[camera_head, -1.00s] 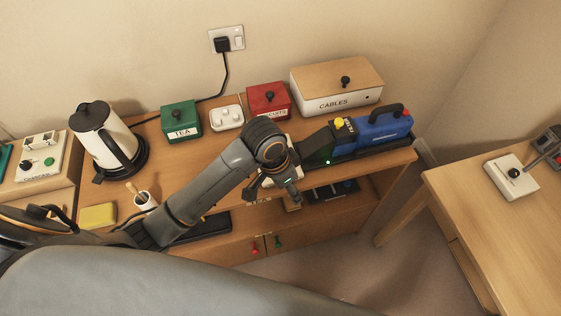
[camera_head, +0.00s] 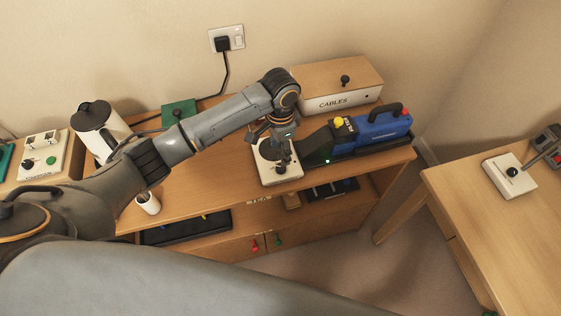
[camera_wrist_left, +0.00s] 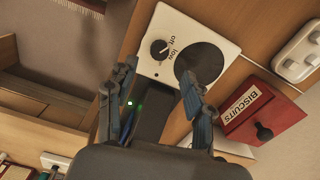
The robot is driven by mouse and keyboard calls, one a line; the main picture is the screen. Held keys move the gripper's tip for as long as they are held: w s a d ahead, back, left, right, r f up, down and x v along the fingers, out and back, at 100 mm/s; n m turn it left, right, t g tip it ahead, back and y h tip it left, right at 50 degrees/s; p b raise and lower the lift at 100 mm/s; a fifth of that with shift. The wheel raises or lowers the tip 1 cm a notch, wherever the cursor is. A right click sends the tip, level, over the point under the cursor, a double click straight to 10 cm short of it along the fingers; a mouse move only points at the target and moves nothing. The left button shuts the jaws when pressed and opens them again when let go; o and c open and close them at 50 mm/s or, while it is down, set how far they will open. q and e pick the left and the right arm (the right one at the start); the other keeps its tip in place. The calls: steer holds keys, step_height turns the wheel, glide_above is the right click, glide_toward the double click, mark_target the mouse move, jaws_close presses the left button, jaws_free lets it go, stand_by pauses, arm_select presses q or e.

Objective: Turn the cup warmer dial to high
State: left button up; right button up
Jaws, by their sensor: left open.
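The cup warmer (camera_head: 266,178) is a white box on the wooden shelf top; my left arm and gripper partly cover it in the head view. In the left wrist view the cup warmer (camera_wrist_left: 207,33) shows a round black plate and a black dial (camera_wrist_left: 159,49), with the words "off" and "low" beside the dial. The dial's exact pointing is too small to tell. My left gripper (camera_head: 282,150) is over the cup warmer. In the wrist view the left gripper (camera_wrist_left: 157,85) has its fingers apart with nothing between them, and the dial lies beyond the fingertips. My right gripper is not in view.
A blue machine (camera_head: 381,129) with a black handle stands right of the warmer. The cables box (camera_head: 338,86) is behind. The red biscuits box (camera_wrist_left: 262,110) is close to one finger in the wrist view. A white mug (camera_head: 148,203) stands at the left front edge.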

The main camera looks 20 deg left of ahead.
mark_target(280, 166)
arm_select(q)
step_height(280, 166, down, 8)
steer(key=shift+r+p, duration=0.15)
steer(key=shift+p, duration=0.2)
jaws_close()
